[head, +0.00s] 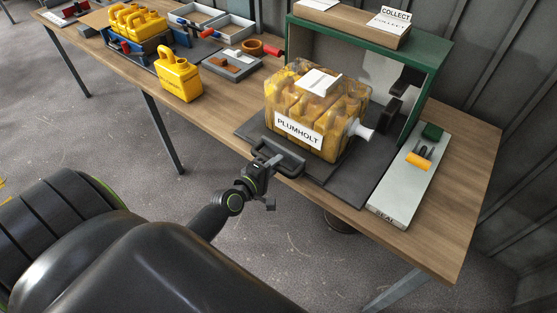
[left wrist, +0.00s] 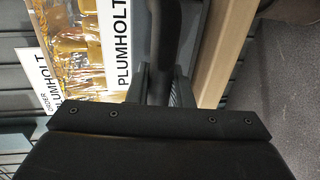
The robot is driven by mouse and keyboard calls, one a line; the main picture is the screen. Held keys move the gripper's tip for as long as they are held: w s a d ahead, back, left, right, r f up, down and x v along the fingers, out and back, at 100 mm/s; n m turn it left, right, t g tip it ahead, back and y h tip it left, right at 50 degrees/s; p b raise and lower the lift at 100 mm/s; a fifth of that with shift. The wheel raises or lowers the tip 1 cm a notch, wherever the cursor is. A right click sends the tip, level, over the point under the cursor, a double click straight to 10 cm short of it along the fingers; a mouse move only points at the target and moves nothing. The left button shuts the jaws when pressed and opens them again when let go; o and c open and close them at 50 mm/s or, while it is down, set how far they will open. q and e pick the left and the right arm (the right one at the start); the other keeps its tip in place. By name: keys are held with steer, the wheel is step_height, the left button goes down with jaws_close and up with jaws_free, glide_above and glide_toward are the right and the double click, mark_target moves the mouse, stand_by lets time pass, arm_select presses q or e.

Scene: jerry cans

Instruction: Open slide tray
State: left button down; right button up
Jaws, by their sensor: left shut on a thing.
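The slide tray (head: 352,190) is a dark flat plate at the front of the table, before a green-framed open housing (head: 431,65). A black bar handle (head: 290,165) is on its front edge. My left gripper (head: 264,167) is shut on this handle, which also shows in the left wrist view (left wrist: 161,45) between my fingers (left wrist: 160,85). A clear-wrapped pack of yellow jerry cans (head: 335,120), labelled PLUMHOLT, sits upright on the tray; its label also shows in the left wrist view (left wrist: 118,45). My right gripper is out of view.
A pale SEAL board (head: 405,190) with an orange-handled tool (head: 420,160) lies right of the tray. A loose yellow can (head: 180,78), small bins (head: 233,64) and a blue rack of yellow cans (head: 135,25) stand to the left. The floor before the table is clear.

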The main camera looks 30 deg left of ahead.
arm_select(q)
steer(key=shift+s, duration=0.7)
steer(key=c, duration=1.3)
jaws_free()
steer(key=shift+c, duration=0.2)
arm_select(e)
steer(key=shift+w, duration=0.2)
